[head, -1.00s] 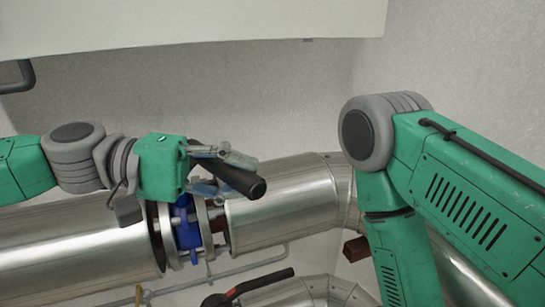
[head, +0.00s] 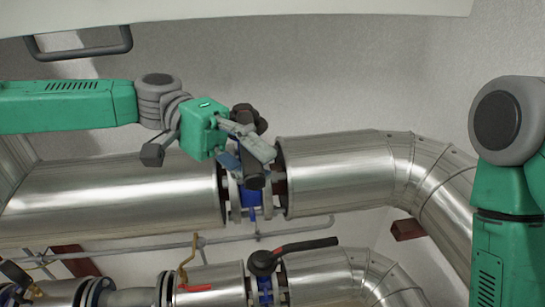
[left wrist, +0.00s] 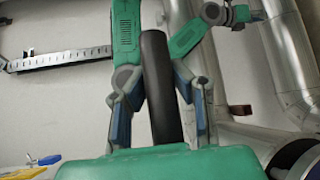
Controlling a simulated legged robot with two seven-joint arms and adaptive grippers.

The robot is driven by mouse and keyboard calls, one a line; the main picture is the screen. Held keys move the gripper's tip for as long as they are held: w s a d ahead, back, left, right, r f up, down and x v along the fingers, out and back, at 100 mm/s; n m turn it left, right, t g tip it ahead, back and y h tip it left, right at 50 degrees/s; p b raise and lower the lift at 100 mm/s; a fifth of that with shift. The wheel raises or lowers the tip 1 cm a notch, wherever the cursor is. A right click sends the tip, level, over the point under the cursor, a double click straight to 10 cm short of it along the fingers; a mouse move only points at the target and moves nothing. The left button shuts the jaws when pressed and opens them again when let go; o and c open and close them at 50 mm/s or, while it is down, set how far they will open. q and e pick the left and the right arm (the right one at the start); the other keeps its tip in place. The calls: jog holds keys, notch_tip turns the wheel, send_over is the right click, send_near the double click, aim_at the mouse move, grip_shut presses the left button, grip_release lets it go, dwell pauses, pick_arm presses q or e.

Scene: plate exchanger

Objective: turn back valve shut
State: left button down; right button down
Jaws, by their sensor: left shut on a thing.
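The back valve has a blue body (head: 249,197) between flanges on the upper, thick silver pipe. Its black handle (head: 254,181) rises from above the body, partly hidden by my fingers. My left gripper (head: 250,156) reaches in from the left and is shut on this handle. In the left wrist view the handle (left wrist: 160,85) stands as a long dark bar between the two fingers. The valve's stem is mostly hidden behind the gripper. My right arm is at the right edge of the head view, and its gripper does not show there.
Below, a second valve with a black lever (head: 295,248) sits on a lower pipe (head: 320,277). A thin grey pipe (head: 130,250) runs between them.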

pick_arm(q)
jog(key=shift+w+a, duration=0.2)
